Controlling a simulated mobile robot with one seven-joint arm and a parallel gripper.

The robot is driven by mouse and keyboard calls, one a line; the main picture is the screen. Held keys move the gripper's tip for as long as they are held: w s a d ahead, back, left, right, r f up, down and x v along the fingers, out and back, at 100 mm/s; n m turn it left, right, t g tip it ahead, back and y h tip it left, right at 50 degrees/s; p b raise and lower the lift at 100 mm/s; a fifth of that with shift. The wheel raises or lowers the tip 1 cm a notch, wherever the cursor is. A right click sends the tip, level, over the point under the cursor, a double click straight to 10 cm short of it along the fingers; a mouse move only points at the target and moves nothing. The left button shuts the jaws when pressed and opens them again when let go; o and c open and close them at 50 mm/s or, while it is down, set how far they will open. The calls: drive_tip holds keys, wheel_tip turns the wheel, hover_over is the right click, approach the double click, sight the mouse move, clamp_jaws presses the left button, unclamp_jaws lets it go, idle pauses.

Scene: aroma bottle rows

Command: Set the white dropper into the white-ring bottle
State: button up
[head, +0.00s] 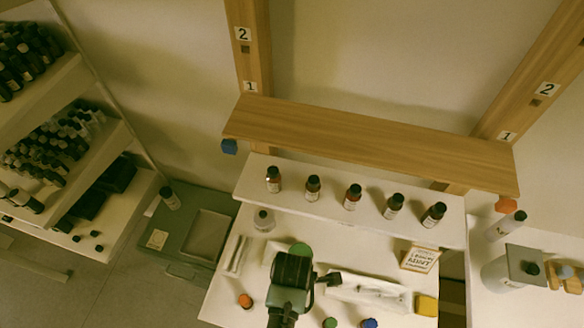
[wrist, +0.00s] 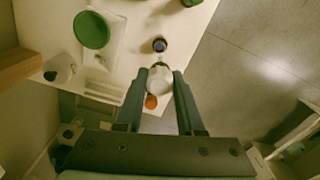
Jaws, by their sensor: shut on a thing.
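My gripper (wrist: 160,82) is shut on the white dropper (wrist: 159,76), whose pale round top shows between the fingertips in the wrist view. Its lower part is hidden. In the head view my gripper (head: 291,272) is above the white table, and the dropper is hidden behind it. A pale bottle with a dark top (head: 264,220) stands at the table's back left, apart from my gripper. It also shows at the left of the wrist view (wrist: 62,70). I cannot make out a white ring on it.
Several dark-capped bottles (head: 353,197) line a raised white shelf below the wooden shelf (head: 370,145). A green round thing (wrist: 91,30), a small blue-rimmed thing (wrist: 160,45) and an orange piece (head: 245,300) are near my gripper. A card (head: 420,259) stands at right.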

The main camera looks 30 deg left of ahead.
drive_tip(key=shift+f+b, duration=1.3)
drive_tip(key=shift+f, duration=0.7)
drive_tip(key=shift+f, duration=0.4)
drive_tip(key=shift+f+b, duration=1.55)
drive_tip(key=shift+f, duration=0.5)
drive_tip(key=shift+f, duration=0.15)
drive_tip(key=shift+f+b, duration=1.05)
drive_tip(key=shift+f, duration=0.25)
drive_tip(key=o, duration=0.8)
